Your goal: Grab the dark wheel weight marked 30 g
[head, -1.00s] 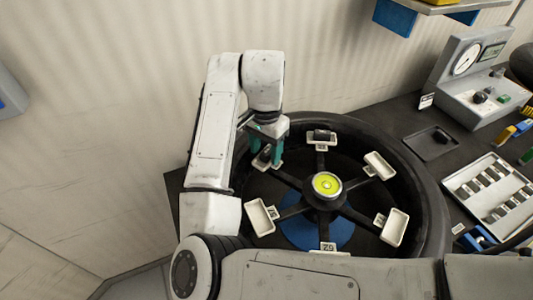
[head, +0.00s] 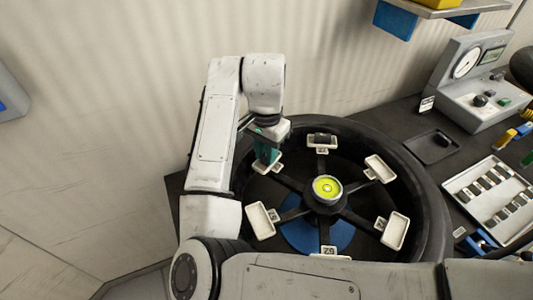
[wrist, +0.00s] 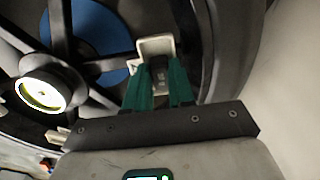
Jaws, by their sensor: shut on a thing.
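My gripper (head: 266,152) is at the upper left of the black wheel rim, its green fingers down at a small white tray (head: 275,169). In the wrist view the green fingers (wrist: 160,88) are shut on a dark wheel weight (wrist: 159,70), gripping it from both sides. The weight is at the mouth of the white tray (wrist: 155,44); I cannot tell if it still touches it. Its marking is too small to read. The fingers hide it in the head view. Another dark weight (head: 323,139) lies in the tray at the top of the wheel.
The wheel (head: 432,205) has spokes and a yellow-green bubble level (head: 326,187) at its hub. More white trays (head: 261,220) sit around it. At right are a grey gauge box (head: 475,85), a dark dish (head: 432,146) and a tray of several weights (head: 488,192). A wall stands close behind.

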